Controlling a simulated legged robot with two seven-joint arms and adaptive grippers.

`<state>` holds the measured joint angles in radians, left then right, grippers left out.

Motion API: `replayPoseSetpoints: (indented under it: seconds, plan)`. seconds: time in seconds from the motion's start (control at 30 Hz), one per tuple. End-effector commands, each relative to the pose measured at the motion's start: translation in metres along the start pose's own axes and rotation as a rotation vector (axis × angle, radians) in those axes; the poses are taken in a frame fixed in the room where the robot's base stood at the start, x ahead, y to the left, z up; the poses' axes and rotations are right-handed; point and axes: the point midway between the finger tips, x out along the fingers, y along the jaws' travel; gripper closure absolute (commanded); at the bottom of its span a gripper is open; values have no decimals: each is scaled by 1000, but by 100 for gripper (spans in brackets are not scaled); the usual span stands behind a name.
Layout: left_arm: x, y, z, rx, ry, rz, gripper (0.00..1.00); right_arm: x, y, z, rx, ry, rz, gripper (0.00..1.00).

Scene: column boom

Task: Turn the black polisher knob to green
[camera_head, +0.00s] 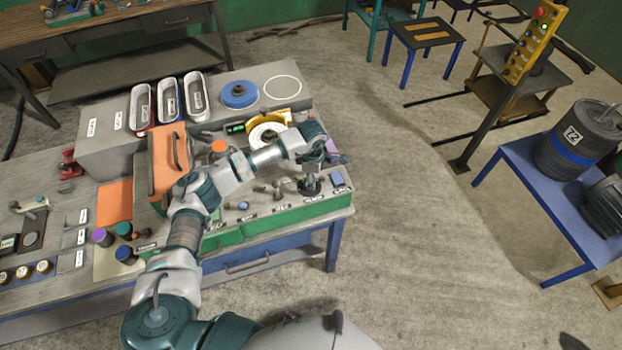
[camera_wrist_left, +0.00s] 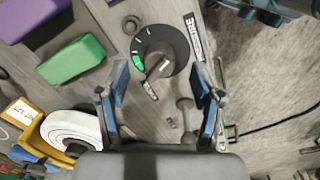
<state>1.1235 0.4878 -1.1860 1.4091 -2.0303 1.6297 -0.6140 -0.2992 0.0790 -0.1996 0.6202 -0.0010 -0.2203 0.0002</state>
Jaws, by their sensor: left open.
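A black round knob (camera_wrist_left: 172,42) with white ticks and a green mark at its lower left lies between and ahead of my fingertips in the left wrist view. A grey bar on it points down and left, beside the green mark. In the head view a black disc, apparently this knob (camera_head: 310,188), shows at the right end of the bench panel, partly hidden by my gripper. My left gripper (camera_wrist_left: 162,68) is open, its blue-lined fingers apart on either side below the knob; it also shows in the head view (camera_head: 313,173). No contact is visible. My right gripper is not in view.
A green block (camera_wrist_left: 72,60) and a purple block (camera_wrist_left: 30,16) are left of the knob. A white ring on a yellow holder (camera_wrist_left: 70,135) is at lower left. An orange case (camera_head: 168,160) stands on the bench.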

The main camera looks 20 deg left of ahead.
Motion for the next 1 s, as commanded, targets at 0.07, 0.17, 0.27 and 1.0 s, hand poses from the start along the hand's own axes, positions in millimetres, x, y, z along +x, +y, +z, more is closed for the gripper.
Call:
replayPoseSetpoints:
  seconds: [0.07,0.17,0.27,1.0]
  plan:
    - [14,0,-4,-2,-1,-3,33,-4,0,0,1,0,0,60]
    - [27,1,-6,-3,-3,-2,33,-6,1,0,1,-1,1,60]
    - [35,1,-8,-3,-5,-2,33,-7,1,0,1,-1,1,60]
    - [37,1,0,1,-7,1,93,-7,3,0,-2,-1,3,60]
